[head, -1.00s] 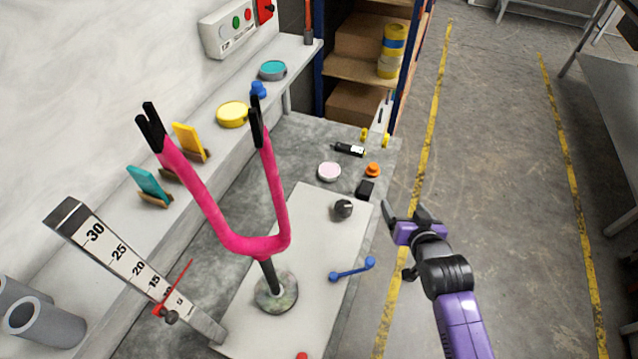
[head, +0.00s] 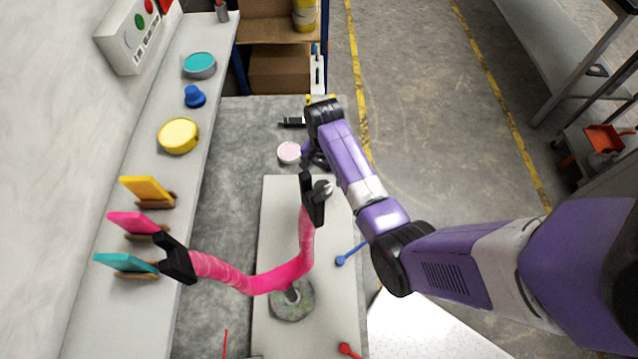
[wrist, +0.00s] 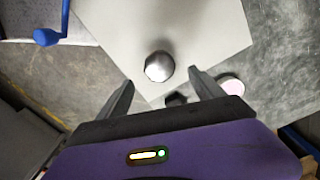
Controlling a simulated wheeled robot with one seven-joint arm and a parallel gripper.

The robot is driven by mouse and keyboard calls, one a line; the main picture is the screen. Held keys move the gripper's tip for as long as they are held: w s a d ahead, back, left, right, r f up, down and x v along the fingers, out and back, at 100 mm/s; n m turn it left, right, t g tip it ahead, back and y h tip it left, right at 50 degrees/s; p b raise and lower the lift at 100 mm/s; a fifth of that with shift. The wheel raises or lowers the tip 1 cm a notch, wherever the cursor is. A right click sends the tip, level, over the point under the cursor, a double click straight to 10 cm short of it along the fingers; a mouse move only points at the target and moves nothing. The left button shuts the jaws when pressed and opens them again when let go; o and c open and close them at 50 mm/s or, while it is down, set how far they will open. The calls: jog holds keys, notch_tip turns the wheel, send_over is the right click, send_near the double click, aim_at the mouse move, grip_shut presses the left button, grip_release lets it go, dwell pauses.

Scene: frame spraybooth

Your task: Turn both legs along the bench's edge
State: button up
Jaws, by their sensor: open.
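A pink fork (head: 265,279) with two legs stands on a round grey base (head: 292,301) on the bench's pale plate. Its left leg ends in a black tip (head: 176,260), its right leg in another black tip (head: 311,199). A dark grey knob (head: 324,187) on the plate is partly hidden behind the right tip. In the wrist view the knob (wrist: 160,66) lies between my gripper's fingertips, with gaps on both sides. My gripper (wrist: 161,79) is open and empty, pointing down near the knob. In the head view my own arm mostly hides it.
A blue lever (head: 349,254) and a red lever (head: 347,351) sit along the plate's right edge. A pink-white disc (head: 289,152) lies beyond the plate. The shelf at left holds a yellow tin (head: 178,136) and coloured cards. Open floor lies right of the bench.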

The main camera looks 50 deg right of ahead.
aim_at(323, 188)
notch_tip(323, 188, down, 7)
jog(key=shift+r, duration=0.1)
dwell(0.3)
jog(key=shift+s, duration=0.1)
jog(key=c, duration=1.4)
jog(key=shift+n, duration=0.3)
jog(key=n+p, duration=0.1)
jog(key=n, duration=0.4)
jog(key=shift+n, duration=0.3)
jog(key=n, duration=0.6)
jog(key=shift+p, duration=0.4)
jog(key=shift+n, duration=0.4)
